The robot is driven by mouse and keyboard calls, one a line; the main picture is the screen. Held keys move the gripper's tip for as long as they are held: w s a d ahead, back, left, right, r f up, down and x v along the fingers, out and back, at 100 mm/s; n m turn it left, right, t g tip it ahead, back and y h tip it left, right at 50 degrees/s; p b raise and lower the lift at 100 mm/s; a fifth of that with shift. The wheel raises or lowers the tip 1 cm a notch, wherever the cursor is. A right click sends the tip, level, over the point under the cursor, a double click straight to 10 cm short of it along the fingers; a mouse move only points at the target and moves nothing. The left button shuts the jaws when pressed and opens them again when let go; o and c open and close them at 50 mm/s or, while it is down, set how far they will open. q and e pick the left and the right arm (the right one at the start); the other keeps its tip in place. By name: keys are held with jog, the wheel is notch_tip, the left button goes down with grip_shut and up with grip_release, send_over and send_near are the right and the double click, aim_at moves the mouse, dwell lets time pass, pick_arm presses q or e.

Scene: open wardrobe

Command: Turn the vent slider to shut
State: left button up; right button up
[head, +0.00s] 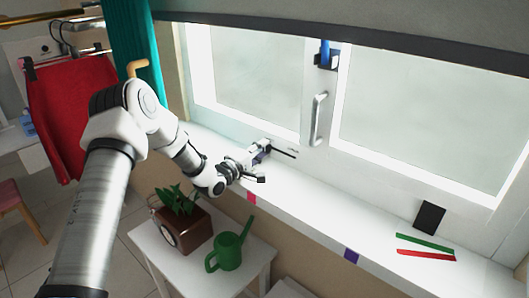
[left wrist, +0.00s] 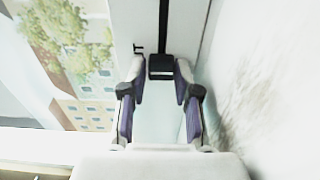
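The vent slider is a dark slot in the white window frame, and its track (head: 284,153) shows just right of my left gripper in the head view. In the left wrist view its black knob (left wrist: 160,68) sits at the lower end of the dark track. My left gripper (head: 262,152) is at the slider, and its fingertips (left wrist: 159,72) stand open on either side of the knob. A narrow gap seems to show on each side, so I see no firm grip. The gripper hides the knob in the head view. My right gripper is not in view.
The white sill (head: 305,215) runs below the window, with green (head: 425,242) and red strips (head: 425,253) at right. A window handle (head: 319,118) is right of the slider. Below stand a potted plant (head: 182,225) and a green watering can (head: 229,250).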

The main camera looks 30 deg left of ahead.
pick_arm(q)
jog(key=shift+a+f, duration=0.1)
jog(key=shift+a, duration=0.1)
jog(key=s, duration=0.3)
jog(key=s+a, duration=0.1)
jog(key=s, duration=0.7)
jog(key=shift+s+a, duration=0.15)
jog(key=shift+a, duration=0.25)
jog(key=shift+s+d, duration=0.1)
jog(key=shift+s, duration=0.15)
